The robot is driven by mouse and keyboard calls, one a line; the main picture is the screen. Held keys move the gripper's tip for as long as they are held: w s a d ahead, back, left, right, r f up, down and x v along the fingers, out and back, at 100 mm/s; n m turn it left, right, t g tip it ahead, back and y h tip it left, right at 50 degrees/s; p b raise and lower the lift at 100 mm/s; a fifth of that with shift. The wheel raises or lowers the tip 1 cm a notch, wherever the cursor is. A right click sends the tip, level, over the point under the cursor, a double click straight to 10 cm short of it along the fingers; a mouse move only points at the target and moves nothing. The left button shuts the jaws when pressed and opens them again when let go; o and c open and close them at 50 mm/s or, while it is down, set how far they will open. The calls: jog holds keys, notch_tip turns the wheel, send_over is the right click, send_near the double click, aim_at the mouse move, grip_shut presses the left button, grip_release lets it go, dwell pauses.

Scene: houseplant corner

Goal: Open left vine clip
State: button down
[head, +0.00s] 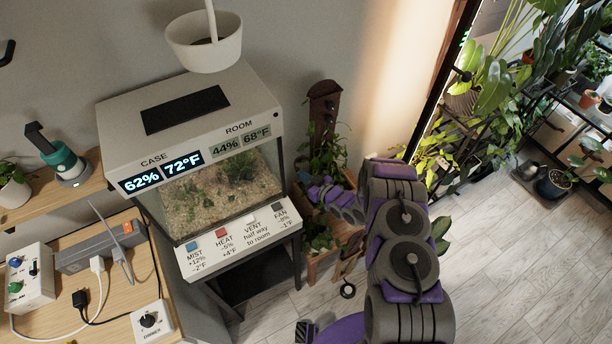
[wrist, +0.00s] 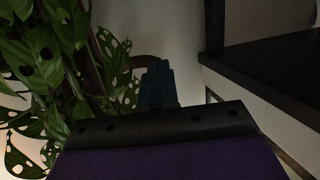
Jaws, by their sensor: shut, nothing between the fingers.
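No vine clip can be made out clearly in either view. A leafy vine with holed leaves (wrist: 75,60) fills the left of the wrist view. A brown curved piece (wrist: 146,60) shows just behind my fingertips; I cannot tell what it is. My gripper (wrist: 157,85) is shut and empty, with its dark fingers pointing in beside the leaves. In the head view my gripper end (head: 320,192) reaches in among the plants by a brown wooden post (head: 325,100). My arm hides part of this spot, and the wrist view is dark.
The glass case (head: 225,190) stands left of my arm, with labelled buttons on its front. A white pot (head: 204,45) hangs above it. A dark shelf (wrist: 265,60) bounds the wrist view at right. A wooden plant stand (head: 318,268) is below my gripper. Pale floor (head: 520,260) is open at right.

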jog(key=shift+w+a+r+m+t+h+p, duration=0.1)
jog(key=shift+w+a+m+t+h+p, duration=0.1)
jog(key=shift+a+m+t+h+p, duration=0.3)
jog(key=shift+w+a+m+t+h+p, duration=0.15)
jog(key=shift+a+m+t+h+p, duration=0.15)
jog(key=shift+a, duration=0.3)
jog(key=shift+d, duration=0.15)
